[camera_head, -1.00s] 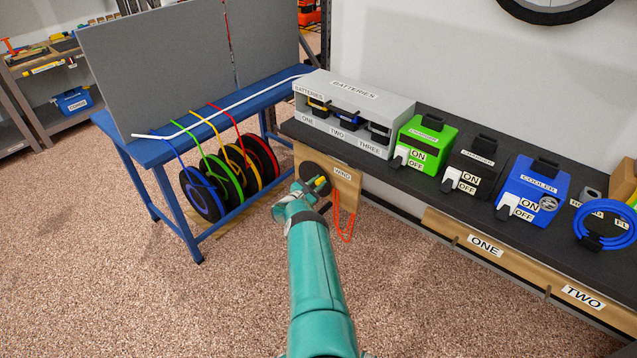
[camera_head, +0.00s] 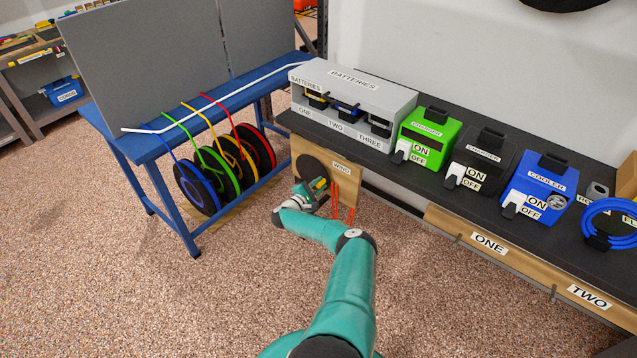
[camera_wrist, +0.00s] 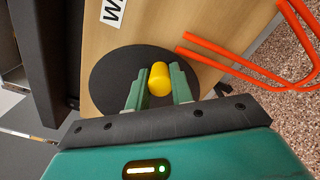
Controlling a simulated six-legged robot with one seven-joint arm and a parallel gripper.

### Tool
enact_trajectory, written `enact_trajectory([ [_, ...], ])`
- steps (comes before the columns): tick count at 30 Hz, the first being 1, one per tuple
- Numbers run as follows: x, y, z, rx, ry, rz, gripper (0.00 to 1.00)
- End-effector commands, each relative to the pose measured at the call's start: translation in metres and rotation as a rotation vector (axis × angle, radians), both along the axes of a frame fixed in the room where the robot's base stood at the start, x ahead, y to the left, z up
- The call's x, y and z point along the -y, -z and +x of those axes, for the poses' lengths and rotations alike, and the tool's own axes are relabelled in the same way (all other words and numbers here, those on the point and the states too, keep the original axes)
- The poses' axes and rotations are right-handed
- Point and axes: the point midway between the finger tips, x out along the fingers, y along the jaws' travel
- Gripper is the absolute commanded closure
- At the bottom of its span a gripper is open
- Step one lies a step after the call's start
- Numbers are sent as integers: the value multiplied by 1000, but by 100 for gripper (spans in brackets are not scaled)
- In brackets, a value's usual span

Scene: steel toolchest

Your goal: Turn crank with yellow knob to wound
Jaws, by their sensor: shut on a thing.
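The crank is a dark round disc (camera_head: 311,168) on a wooden panel (camera_head: 345,184) labelled "WIND", below the black bench top. Its yellow knob (camera_wrist: 159,79) shows in the wrist view between my two green fingers, over the disc. My gripper (camera_wrist: 160,88) is shut on the yellow knob. In the head view my gripper (camera_head: 318,188) is at the lower right part of the disc and hides part of it. The label is cut off in the wrist view, and the crank's arm cannot be made out.
An orange cord (camera_head: 349,212) hangs from the panel just right of my gripper. A blue table (camera_head: 160,150) with several cable spools stands to the left. A grey battery box (camera_head: 365,95) and green charger (camera_head: 428,138) stand on the bench above. The floor in front is clear.

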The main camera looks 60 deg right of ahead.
Motion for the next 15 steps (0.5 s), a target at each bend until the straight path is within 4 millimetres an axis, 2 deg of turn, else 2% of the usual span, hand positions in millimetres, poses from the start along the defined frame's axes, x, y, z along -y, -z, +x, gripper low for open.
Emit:
enact_trajectory([
  [15,-2,-1,4,33,-6,-8,100],
])
